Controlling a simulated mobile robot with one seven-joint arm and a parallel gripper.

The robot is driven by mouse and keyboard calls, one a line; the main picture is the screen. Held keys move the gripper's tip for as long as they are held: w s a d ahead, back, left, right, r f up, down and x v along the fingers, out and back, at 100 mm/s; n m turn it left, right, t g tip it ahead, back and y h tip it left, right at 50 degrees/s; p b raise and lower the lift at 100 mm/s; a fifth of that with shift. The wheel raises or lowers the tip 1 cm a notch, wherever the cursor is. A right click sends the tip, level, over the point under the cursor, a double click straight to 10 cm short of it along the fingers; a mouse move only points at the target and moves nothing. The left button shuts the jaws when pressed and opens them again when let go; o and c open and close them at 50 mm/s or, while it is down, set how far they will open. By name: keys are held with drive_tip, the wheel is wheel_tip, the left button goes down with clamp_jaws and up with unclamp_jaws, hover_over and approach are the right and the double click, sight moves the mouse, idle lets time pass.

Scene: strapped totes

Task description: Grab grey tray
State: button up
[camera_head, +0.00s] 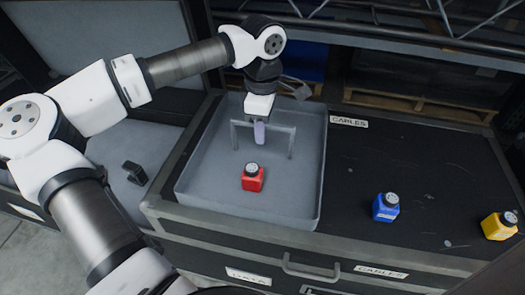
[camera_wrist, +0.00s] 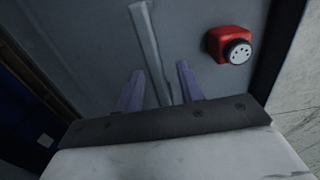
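The grey tray (camera_head: 305,200) is a shallow open box on the left part of the dark cabinet top. A grey arch-shaped handle (camera_head: 280,130) stands up inside it. My gripper (camera_head: 259,140) points down into the tray at the handle's crossbar. In the wrist view the two pale purple fingers of my gripper (camera_wrist: 160,68) are apart, one on each side of the handle bar (camera_wrist: 146,40), with gaps visible.
A blue bottle (camera_head: 386,208) and a yellow bottle (camera_head: 499,225) stand on the cabinet top to the right. A small black object (camera_head: 134,172) lies left of the cabinet. Shelving with pallets (camera_head: 410,105) is behind. The cabinet top right of the tray is mostly clear.

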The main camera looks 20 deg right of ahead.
drive_tip(key=shift+r, duration=0.1)
clamp_jaws()
idle(1.2)
